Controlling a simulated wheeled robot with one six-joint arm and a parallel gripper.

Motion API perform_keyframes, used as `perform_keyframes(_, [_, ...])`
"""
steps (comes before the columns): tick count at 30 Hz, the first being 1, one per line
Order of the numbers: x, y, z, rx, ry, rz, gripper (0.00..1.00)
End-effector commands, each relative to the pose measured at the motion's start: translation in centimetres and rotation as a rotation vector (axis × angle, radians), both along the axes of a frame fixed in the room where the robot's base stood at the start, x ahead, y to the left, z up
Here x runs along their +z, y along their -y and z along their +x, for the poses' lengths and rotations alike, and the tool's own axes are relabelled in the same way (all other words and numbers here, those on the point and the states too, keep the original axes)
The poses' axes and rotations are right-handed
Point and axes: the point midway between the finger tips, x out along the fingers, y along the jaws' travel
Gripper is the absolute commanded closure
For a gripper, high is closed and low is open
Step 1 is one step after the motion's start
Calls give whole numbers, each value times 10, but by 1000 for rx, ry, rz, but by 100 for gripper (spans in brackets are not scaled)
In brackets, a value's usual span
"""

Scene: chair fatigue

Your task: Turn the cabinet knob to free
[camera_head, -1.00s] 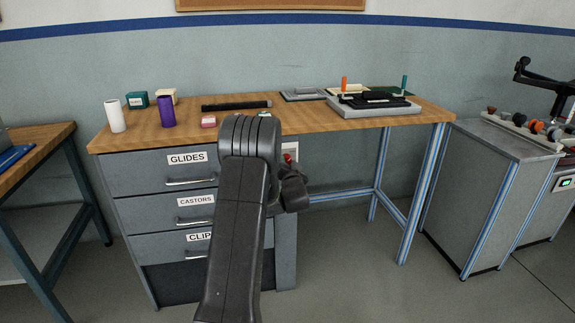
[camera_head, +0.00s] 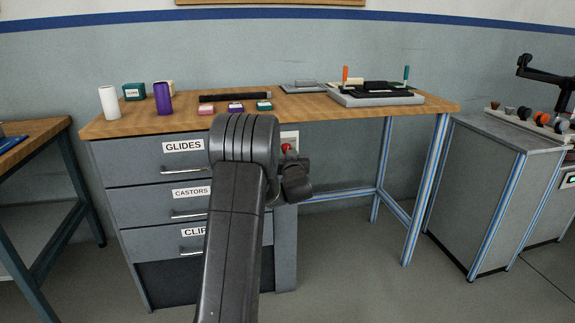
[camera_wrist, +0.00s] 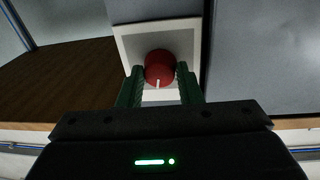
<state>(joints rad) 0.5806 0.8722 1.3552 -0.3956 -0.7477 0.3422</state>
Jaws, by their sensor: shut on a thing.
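The red cabinet knob (camera_wrist: 159,68) is round, with a white pointer line that points down in the wrist view. It sits on a square white plate (camera_wrist: 128,45). In the head view the knob (camera_head: 286,148) shows small and partly covered by my arm, on the right side of the drawer cabinet (camera_head: 140,165). My gripper (camera_wrist: 160,86) has its two green fingers on either side of the knob, shut on it. The fingertips are hidden in the head view.
The cabinet's drawers are labelled GLIDES, CASTORS and a partly hidden CLIP. Open space lies under the worktop to the right.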

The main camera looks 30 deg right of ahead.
Motion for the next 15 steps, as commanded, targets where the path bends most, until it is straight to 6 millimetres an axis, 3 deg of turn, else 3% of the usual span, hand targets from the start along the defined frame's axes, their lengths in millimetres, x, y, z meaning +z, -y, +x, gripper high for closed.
perform_keyframes(15, [-5, 2, -1, -2, -113, -480, 91])
